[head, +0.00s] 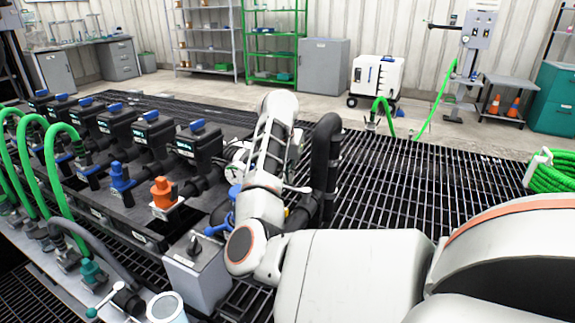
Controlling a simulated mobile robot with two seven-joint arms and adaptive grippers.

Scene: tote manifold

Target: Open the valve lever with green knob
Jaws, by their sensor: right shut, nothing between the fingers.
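A small valve lever with a green knob (91,312) is at the bottom left, by the front edge of the manifold bench. Its pale handle slants up to the right, towards the valve beside a white-rimmed cup. My right arm comes in from the right, bends at the middle and points up and away over the grating. My right gripper (278,110) is at its far end, shut and empty, well apart from the green knob. Its fingertips are hard to make out. My left gripper is out of view.
A lever with a blue knob (210,231) is beside my right arm, above a grey box (196,275). An orange fitting (163,190), a blue fitting (121,177) and green hoses (62,170) crowd the left. Black pipes (325,165) stand right of my arm. Open grating (410,200) lies beyond.

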